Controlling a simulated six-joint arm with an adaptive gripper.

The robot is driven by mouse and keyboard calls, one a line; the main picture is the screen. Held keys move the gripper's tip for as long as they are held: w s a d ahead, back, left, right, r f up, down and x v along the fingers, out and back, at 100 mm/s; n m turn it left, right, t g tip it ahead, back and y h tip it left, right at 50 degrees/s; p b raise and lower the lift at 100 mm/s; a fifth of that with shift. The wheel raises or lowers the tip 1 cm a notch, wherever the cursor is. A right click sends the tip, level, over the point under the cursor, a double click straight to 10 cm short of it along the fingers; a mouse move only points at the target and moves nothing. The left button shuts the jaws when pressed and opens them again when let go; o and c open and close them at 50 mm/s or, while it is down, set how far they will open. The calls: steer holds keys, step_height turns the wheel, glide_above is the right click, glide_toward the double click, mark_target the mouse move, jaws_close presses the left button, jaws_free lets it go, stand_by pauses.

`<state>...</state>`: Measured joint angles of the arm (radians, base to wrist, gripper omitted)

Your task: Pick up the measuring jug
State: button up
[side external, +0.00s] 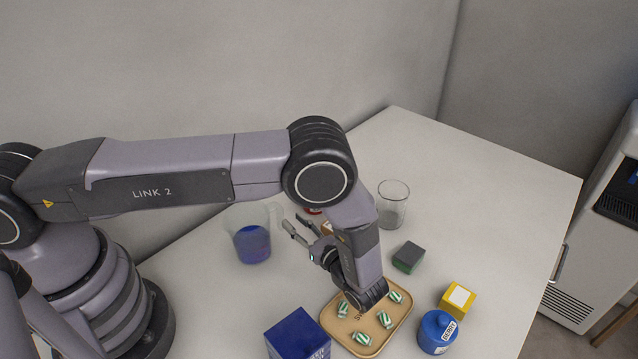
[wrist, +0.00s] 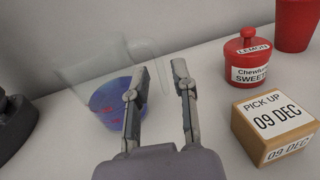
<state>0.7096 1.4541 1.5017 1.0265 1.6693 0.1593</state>
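The measuring jug (side external: 252,240) is clear and holds blue liquid. It stands upright on the white counter, left of my gripper in the side view. In the wrist view the jug (wrist: 112,98) is at left, partly hidden by my left-hand finger; its clear handle shows faintly behind that fingertip. My gripper (side external: 292,224) points toward the jug's handle side. In the wrist view my gripper (wrist: 160,70) is open, with nothing held between its fingers. The handle's outer edge appears between the fingertips, but I cannot tell whether it lies in the gap.
A wooden block reading "PICK UP 09 DEC" (wrist: 268,122), a red lidded jar (wrist: 250,62) and a red container (wrist: 295,22) stand right of my gripper. A beaker (side external: 393,207), small boxes, a blue jar (side external: 436,333) and a tray of sweets (side external: 380,344) stand further off.

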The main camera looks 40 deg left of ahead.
mark_target(282, 212)
steer(key=a, duration=0.5)
steer(key=shift+w+a, duration=0.3)
steer(key=shift+a, duration=0.05)
steer(key=shift+c, duration=0.3)
jaws_close()
